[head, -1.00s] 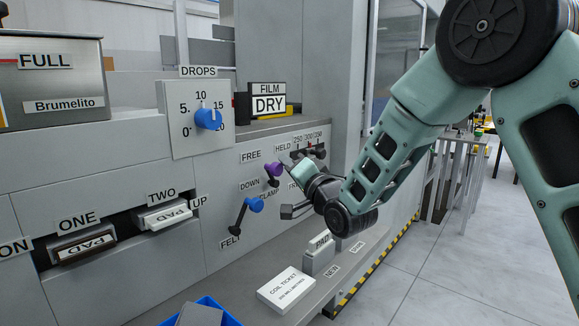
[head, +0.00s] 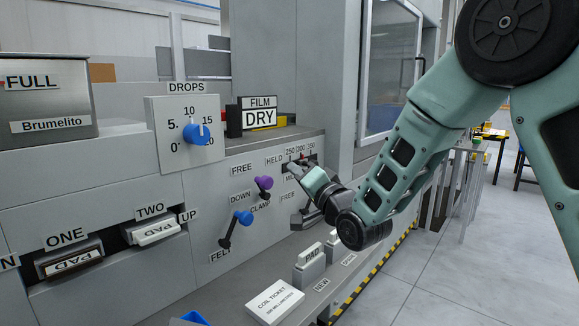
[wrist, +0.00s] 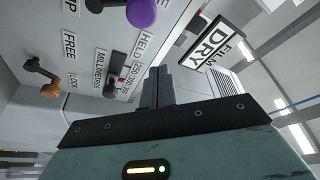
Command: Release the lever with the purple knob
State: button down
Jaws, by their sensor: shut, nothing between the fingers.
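The lever with the purple knob (head: 264,183) sits on the grey panel, above the CLAMP label and between the FREE label (head: 241,169) on its left and the HELD label (head: 274,160) on its right. Its knob stands roughly above its pivot, and I cannot tell exactly which label it is set to. The purple knob also shows at the top edge of the wrist view (wrist: 141,12), partly cut off. My gripper (head: 296,171) is shut and empty, to the right of the knob and apart from it. Its fingers (wrist: 157,84) show closed together in the wrist view.
A blue-knobbed lever (head: 243,217) is below left of the purple one. A lever with an orange-brown knob (wrist: 50,90) shows by FREE and LOCK. The millimetre scale (wrist: 122,70) is near my fingers. The ledge below holds a coil ticket (head: 275,302) and a pad block (head: 309,268).

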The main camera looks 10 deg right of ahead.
jog(key=v, duration=0.5)
jog(key=shift+s+d+f, duration=0.15)
jog(key=shift+s, duration=0.05)
jog(key=s+a+f+n+g+h, duration=0.2)
jog(key=s+a+f+n+g, duration=0.4)
jog(key=s+a+f+g, duration=0.3)
jog(key=s+d+f+n+g+h, duration=0.2)
jog(key=s+n+g, duration=0.25)
jog(key=s, duration=0.75)
jog(key=s+d+f+n+g+h, duration=0.25)
jog(key=s+g, duration=0.25)
jog(key=s, duration=0.8)
notch_tip(320, 180, up, 28)
jog(key=s+p, duration=0.1)
jog(key=p, duration=2.7)
jog(key=shift+d+r+n, duration=0.15)
jog(key=shift+d+n, duration=0.05)
jog(key=shift+n, duration=0.1)
